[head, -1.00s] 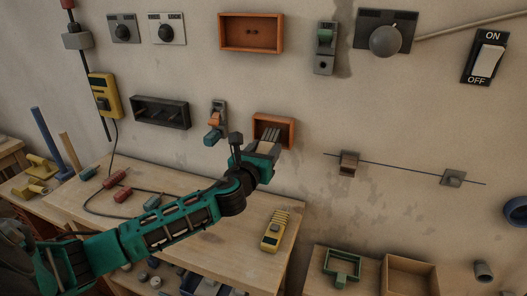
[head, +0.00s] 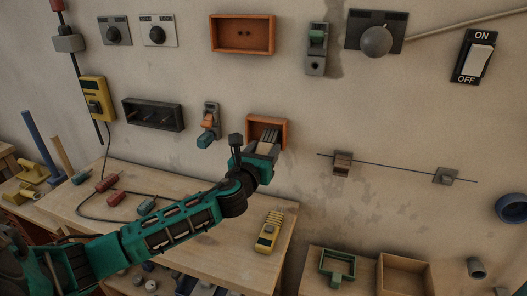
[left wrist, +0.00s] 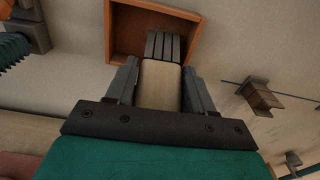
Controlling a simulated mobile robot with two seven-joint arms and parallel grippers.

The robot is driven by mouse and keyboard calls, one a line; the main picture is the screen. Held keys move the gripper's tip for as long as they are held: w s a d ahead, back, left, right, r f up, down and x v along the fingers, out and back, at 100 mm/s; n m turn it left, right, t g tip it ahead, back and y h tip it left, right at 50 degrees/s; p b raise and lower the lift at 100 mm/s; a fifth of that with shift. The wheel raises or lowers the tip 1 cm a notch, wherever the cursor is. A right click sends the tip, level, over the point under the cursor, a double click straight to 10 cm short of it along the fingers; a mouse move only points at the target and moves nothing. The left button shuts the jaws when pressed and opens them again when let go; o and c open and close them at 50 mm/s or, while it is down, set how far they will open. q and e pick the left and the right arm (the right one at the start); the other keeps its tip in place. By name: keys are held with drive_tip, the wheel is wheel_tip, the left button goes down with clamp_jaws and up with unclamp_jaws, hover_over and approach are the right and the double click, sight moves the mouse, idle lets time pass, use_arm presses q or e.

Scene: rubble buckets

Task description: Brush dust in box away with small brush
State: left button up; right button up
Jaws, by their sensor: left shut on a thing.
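A small brush with a pale wooden handle (left wrist: 160,86) and grey bristles (left wrist: 165,46) is held in my left gripper (left wrist: 160,68). The gripper is shut on the handle, with one finger on each side. The bristles point into an open orange box (left wrist: 124,30) mounted on the wall. In the head view the same box (head: 284,134) sits above the workbench, with the gripper (head: 264,147) at its lower front. The bristles show against the box's inside. I cannot make out dust in the box, and the gripper hides part of it. My right gripper is not in view.
A larger orange box (head: 242,34) hangs higher on the wall. A lever fixture (head: 208,125) is left of the gripper, and a rod with sliding blocks (head: 342,163) is to the right.

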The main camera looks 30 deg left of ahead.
use_arm(q)
drive_tip(key=shift+a, duration=0.7)
drive_tip(key=shift+w+d, duration=0.1)
drive_tip(key=shift+d, duration=0.9)
drive_tip(key=shift+a, duration=1.05)
drive_tip(key=shift+d, duration=1)
drive_tip(key=shift+s+a, duration=0.3)
drive_tip(key=shift+a, duration=0.65)
drive_tip(key=shift+v, duration=3)
drive_tip(key=shift+d+f, duration=0.1)
drive_tip(key=shift+d, duration=0.05)
